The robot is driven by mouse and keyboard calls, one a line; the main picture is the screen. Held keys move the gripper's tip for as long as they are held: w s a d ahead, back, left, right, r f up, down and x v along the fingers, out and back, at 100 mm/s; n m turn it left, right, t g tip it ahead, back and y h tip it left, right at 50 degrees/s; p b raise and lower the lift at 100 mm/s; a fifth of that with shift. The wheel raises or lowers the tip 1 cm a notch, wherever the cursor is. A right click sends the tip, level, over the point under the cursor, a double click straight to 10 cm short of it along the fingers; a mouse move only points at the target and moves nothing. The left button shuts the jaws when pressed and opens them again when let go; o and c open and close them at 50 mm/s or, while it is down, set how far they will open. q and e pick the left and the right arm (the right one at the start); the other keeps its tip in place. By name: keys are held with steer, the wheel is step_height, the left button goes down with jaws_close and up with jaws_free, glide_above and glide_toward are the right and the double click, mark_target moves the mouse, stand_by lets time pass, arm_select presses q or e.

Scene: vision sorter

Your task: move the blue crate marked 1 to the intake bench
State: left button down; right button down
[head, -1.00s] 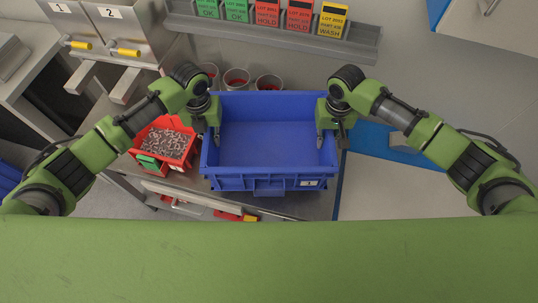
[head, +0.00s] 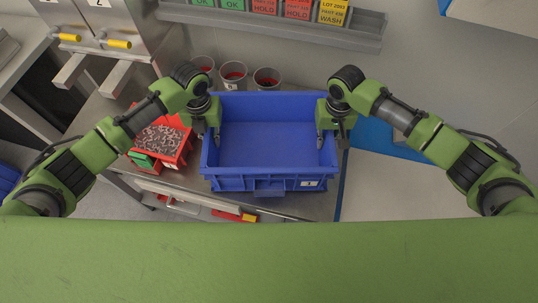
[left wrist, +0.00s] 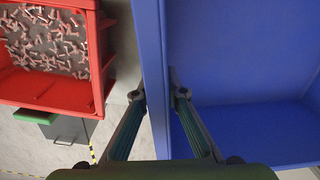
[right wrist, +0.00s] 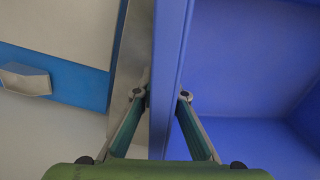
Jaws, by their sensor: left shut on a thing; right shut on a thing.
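The blue crate (head: 265,184) is empty and has a white label marked 1 on its near wall. It is level between my two grippers. My left gripper (head: 214,134) is shut on its left wall; in the left wrist view the fingers (left wrist: 160,97) straddle that wall (left wrist: 152,60). My right gripper (head: 324,138) is shut on its right wall; in the right wrist view the fingers (right wrist: 161,95) straddle that wall (right wrist: 172,60). The crate's underside is hidden, so I cannot tell whether it touches the bench below. I cannot tell which surface is the intake bench.
A red bin of metal parts (head: 184,148) stands close to the crate's left, also in the left wrist view (left wrist: 95,60). Several grey cups (head: 233,75) stand behind it. A rack of coloured lot cards (head: 280,30) is farther back. A pale surface with a blue strip (head: 372,134) lies right.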

arm_select(q)
steer(key=shift+f, duration=0.35)
arm_select(e)
steer(key=shift+f, duration=0.4)
arm_select(q)
steer(key=c, duration=2.3)
jaws_free()
steer(key=shift+a, duration=0.1)
arm_select(e)
steer(key=c, duration=2.3)
jaws_free()
arm_select(q)
steer(key=shift+o, duration=1.3)
steer(key=shift+s+r, duration=0.1)
steer(key=shift+s, duration=0.05)
arm_select(e)
steer(key=shift+o, duration=1.3)
steer(key=shift+s+r, duration=0.15)
arm_select(q)
steer(key=shift+r, duration=0.1)
steer(key=shift+r, duration=0.3)
step_height(320, 180, up, 11)
steer(key=shift+r, duration=0.1)
arm_select(e)
step_height(320, 180, up, 12)
steer(key=shift+f, duration=0.1)
